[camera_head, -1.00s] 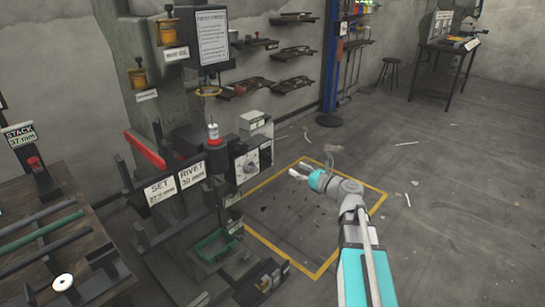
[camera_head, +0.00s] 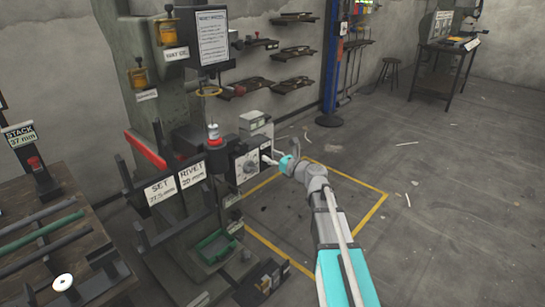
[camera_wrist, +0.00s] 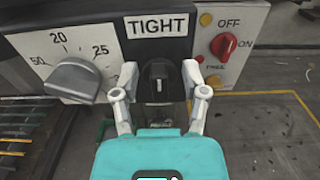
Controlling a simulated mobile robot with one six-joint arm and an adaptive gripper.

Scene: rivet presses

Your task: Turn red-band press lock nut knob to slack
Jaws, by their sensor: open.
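The press with the red band (camera_head: 146,150) stands left of centre in the head view. In the wrist view, a small black knob (camera_wrist: 158,82) sits directly under a "TIGHT" plate (camera_wrist: 157,25), with a light mark on its upright grip. I take it for the lock nut knob. My gripper (camera_wrist: 159,78) is open, with one fingertip to each side of the knob and gaps visible on both sides. Whether the fingertips reach knob depth I cannot tell. In the head view my gripper (camera_head: 268,155) is at the right side of the press's control box, which hides the knob.
A grey dial knob (camera_wrist: 72,80) with a number scale is left of the black knob. A red ON/OFF switch (camera_wrist: 220,46) is on a panel to the right. A green tray (camera_head: 212,247) lies low on the press. Floor inside the yellow outline (camera_head: 372,214) is mostly clear.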

